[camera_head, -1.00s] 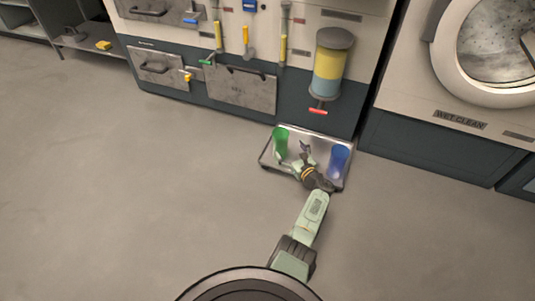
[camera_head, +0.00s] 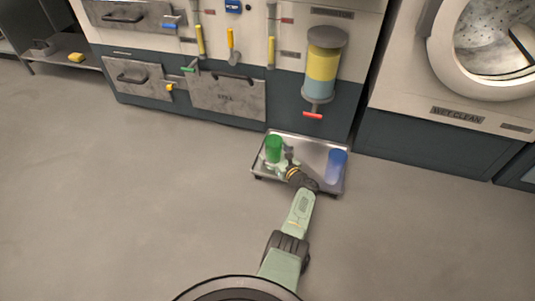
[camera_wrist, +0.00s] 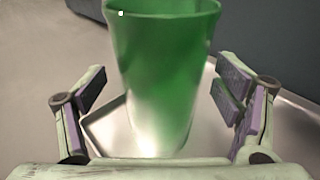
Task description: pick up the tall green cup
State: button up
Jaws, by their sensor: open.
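The tall green cup (camera_head: 273,148) stands upright at the left side of a metal tray (camera_head: 309,148). In the wrist view the green cup (camera_wrist: 160,75) fills the middle, with its wide rim at the top and its narrower base on the tray. My gripper (camera_head: 281,163) is at the near side of the cup. In the wrist view my gripper (camera_wrist: 160,98) is open, with one padded finger to the left and one to the right of the cup. A gap shows on both sides. In the head view the gripper hides the cup's lower part.
A blue cup (camera_head: 336,165) stands at the right side of the tray. A grey-and-cream machine with a yellow-and-blue cylinder (camera_head: 322,66) stands behind the tray. A washing machine (camera_head: 495,50) is at the right. The floor to the left is clear.

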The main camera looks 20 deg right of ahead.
jog(key=shift+w+a+f, duration=0.1)
jog(key=shift+w, duration=0.5)
jog(key=shift+c, duration=0.4)
jog(key=shift+s, duration=0.1)
jog(key=c, duration=1.2)
